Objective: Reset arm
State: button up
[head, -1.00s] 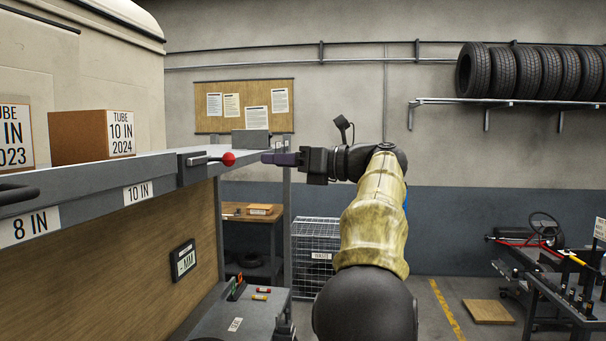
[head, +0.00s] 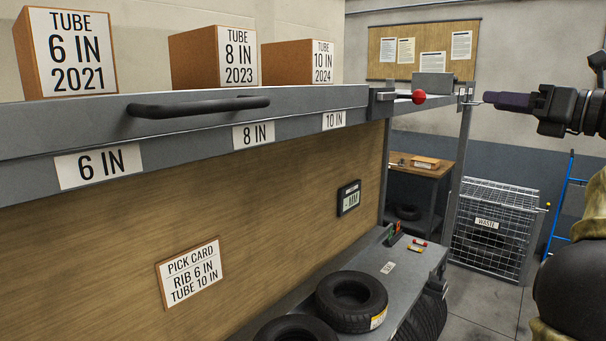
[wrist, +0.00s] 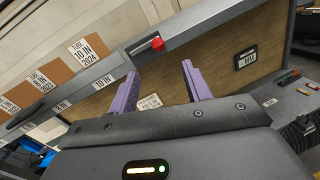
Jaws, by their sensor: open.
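My gripper (head: 488,99) is at the right of the head view, level with the shelf's far end and apart from it. In the wrist view its two purple fingers (wrist: 158,92) are spread with nothing between them. My arm leaves the head view at the right edge, so most of it is hidden. A red knob (head: 418,97) on a latch at the shelf end lies to the left of the gripper. The knob also shows beyond the fingers in the wrist view (wrist: 157,44).
Tube boxes (head: 212,57) stand on the grey shelf (head: 200,122), which has a black handle (head: 198,106). Below are a pick card (head: 190,275), a small display (head: 349,198) and tyres (head: 352,300) on a bench. A wire waste cage (head: 495,228) and blue ladder (head: 560,215) stand beyond.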

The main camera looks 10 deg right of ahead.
jog(key=w+f+m+t+h, duration=0.6)
jog(key=w+m+h, duration=0.4)
jog(key=m, duration=0.9)
jog(key=w+a+f+m+g+h+b, duration=0.1)
jog(key=a+f+m+g+h, duration=0.2)
jog(key=f+m, duration=0.6)
jog(key=w+a+f+m+g+b, duration=0.1)
jog(key=a+f+m+g, duration=0.35)
jog(key=f, duration=0.95)
jog(key=s+a+f+m+g+y, duration=0.1)
jog(key=s+a+f+m+g, duration=0.15)
jog(key=s+a+f, duration=0.4)
jog(key=s+a+f+m+g+y, duration=0.1)
jog(key=s+a+f+m+g, duration=0.2)
jog(key=f, duration=0.7)
jog(key=s+a+f+g, duration=0.3)
jog(key=s+a+f, duration=0.2)
jog(key=s, duration=0.3)
jog(key=s+a+f+m+g+y, duration=0.1)
jog(key=s+a+f+g, duration=0.2)
jog(key=s+a+f, duration=0.2)
jog(key=s, duration=0.2)
jog(key=shift+s+f+m+y, duration=0.3)
jog(key=shift+s, duration=0.05)
jog(key=shift+a, duration=0.1)
jog(key=shift+w, duration=0.1)
